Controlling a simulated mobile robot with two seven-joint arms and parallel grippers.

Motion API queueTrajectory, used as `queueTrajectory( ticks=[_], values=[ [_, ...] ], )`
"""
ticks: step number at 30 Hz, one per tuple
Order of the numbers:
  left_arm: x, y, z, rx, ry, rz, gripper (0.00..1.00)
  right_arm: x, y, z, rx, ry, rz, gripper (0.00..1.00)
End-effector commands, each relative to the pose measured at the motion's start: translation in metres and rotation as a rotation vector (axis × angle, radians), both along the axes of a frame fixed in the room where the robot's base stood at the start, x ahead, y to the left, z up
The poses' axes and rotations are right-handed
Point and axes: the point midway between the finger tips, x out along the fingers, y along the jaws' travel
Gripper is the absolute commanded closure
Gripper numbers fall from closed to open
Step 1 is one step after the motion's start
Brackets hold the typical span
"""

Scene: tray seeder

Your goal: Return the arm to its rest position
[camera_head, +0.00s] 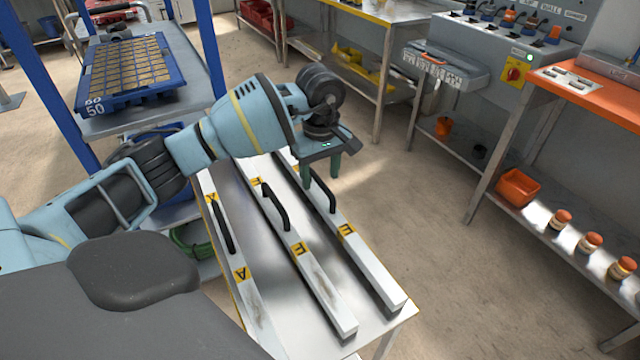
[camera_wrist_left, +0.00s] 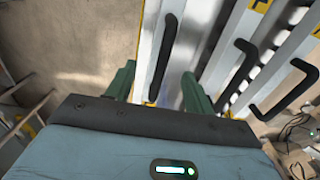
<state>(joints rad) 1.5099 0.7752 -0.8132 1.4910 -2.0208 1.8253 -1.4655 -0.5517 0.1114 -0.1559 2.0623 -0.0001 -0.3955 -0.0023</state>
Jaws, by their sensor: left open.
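My left arm reaches in from the left in the head view. Its gripper (camera_head: 320,174) is over the far end of a metal table (camera_head: 372,326), with green fingers apart and nothing seen held. Three long pale bars lie on the table: a left bar marked A (camera_head: 257,312), a middle bar marked E (camera_head: 322,285) and a right bar marked E (camera_head: 375,275). Each has a black handle. In the left wrist view the open fingers (camera_wrist_left: 158,82) point toward the bars, and one black handle (camera_wrist_left: 166,55) appears between them; contact cannot be told. My right gripper is out of view.
A blue seed tray (camera_head: 150,92) sits on a shelf at upper left, beside blue posts (camera_head: 204,45). An orange-topped bench (camera_head: 590,95) with an orange bin (camera_head: 517,187) and several jars stands at right. The floor between is clear.

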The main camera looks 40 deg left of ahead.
Motion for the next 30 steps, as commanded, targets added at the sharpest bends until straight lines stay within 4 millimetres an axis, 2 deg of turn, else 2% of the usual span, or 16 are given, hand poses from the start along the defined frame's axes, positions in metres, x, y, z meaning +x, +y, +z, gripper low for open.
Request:
queueTrajectory(
  ticks=[3,17,20,22,30],
  values=[
    [0.0,0.0,0.007,0.001,0.0,0.0,0.47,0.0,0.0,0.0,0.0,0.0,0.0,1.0],
    [0.0,0.0,0.012,0.001,-0.004,0.0,0.47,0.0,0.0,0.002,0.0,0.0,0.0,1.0],
    [0.002,0.0,0.03,0.001,-0.017,0.0,0.47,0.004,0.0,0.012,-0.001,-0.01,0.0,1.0],
    [0.003,0.0,0.051,0.001,-0.034,0.0,0.47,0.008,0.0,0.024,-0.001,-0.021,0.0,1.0],
    [0.008,0.0,0.152,0.001,-0.125,0.0,0.47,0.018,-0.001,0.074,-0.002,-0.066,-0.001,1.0]
  ],
)
